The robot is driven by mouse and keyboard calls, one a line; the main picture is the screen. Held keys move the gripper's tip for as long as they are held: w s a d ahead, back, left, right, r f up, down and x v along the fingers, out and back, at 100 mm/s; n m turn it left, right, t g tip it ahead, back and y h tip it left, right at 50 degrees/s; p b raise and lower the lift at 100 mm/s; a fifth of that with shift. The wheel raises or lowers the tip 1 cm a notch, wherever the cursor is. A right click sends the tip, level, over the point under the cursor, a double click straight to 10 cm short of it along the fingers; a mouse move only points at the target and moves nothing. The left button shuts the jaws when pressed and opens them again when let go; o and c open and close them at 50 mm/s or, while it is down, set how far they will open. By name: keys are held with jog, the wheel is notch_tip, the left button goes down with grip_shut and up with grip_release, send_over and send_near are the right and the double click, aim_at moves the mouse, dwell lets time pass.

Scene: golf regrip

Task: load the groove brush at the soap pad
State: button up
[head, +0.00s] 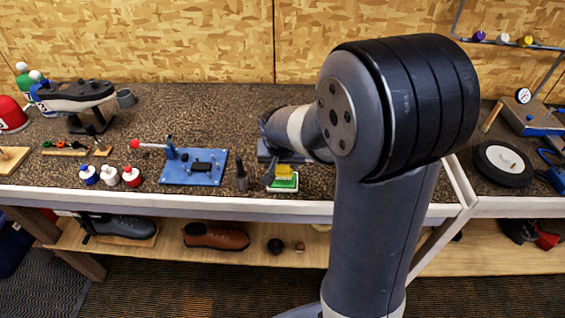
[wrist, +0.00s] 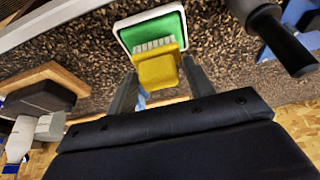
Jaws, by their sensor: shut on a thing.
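The groove brush (wrist: 156,70) is a yellow block with pale bristles. My gripper (wrist: 160,76) is shut on it, one finger on each side. In the wrist view the bristles point at the soap pad (wrist: 150,28), a green pad in a white-rimmed tray. The bristle ends overlap the pad's near part; I cannot tell whether they touch it. In the head view the yellow brush (head: 285,170) shows just above the green pad (head: 284,182), near the bench's front edge. My arm hides much of the gripper there.
A dark upright cylinder (head: 241,178) stands just left of the pad, with a blue plate fixture (head: 195,168) beyond it. Several small bottles (head: 110,175) stand further left. A black wheel (head: 503,164) lies on the right bench.

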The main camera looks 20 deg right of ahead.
jog(key=shift+s+f+b, duration=0.1)
jog(key=shift+f+b, duration=0.45)
dwell(1.5)
jog(key=shift+r+p, duration=2.4)
jog(key=shift+r, duration=1.25)
